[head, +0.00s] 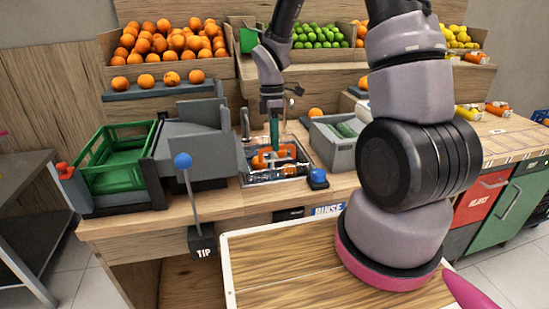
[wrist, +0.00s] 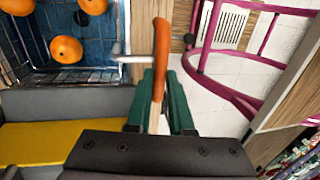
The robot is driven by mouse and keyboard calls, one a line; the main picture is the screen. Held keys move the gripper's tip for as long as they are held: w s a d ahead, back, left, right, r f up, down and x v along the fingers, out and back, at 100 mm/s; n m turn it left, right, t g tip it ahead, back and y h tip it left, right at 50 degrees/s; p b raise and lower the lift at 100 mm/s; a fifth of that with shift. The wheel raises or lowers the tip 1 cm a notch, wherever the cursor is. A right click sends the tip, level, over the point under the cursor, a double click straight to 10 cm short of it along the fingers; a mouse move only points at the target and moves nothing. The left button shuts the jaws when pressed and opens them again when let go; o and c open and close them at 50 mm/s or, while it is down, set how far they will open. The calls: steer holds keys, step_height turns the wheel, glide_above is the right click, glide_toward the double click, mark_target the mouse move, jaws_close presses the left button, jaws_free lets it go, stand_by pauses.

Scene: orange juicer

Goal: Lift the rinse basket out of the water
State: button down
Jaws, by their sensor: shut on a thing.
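The rinse basin (head: 306,177) is sunk in the counter in the middle of the head view. The wire rinse basket (wrist: 72,77) shows in the wrist view at upper left, with several oranges (wrist: 66,49) in it over blue tiles. My gripper (head: 274,140) points down over the basin. In the wrist view its green fingers (wrist: 163,88) are shut on an orange handle (wrist: 162,45), which stands out beyond the fingertips. How the handle joins the basket is hidden. I cannot tell the water level or whether the basket touches the basin floor.
A grey bin (head: 335,150) stands right of the basin, with a blue button (head: 318,177) in front. A grey machine (head: 195,150) and a green crate (head: 118,160) stand to the left. A lever marked TIP (head: 193,200) rises at the front edge. Fruit racks line the back.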

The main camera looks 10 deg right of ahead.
steer(key=shift+w+r, duration=0.1)
steer(key=shift+r, duration=0.6)
steer(key=c, duration=0.8)
jaws_free()
step_height(320, 180, up, 10)
steer(key=w, duration=0.2)
steer(key=shift+r, duration=0.25)
steer(key=s+d+r+m+t+y, duration=0.1)
steer(key=s+d+r+m+t, duration=0.2)
steer(key=s+r+m, duration=0.5)
steer(key=s+d+r+m+t+y, duration=0.1)
steer(key=s+d+r+m+t, duration=0.2)
steer(key=m, duration=1.1)
steer(key=s+r+t, duration=0.3)
steer(key=s+r, duration=0.2)
steer(key=r, duration=0.1)
steer(key=shift+s+d+r, duration=0.25)
steer(key=shift+d+r, duration=0.1)
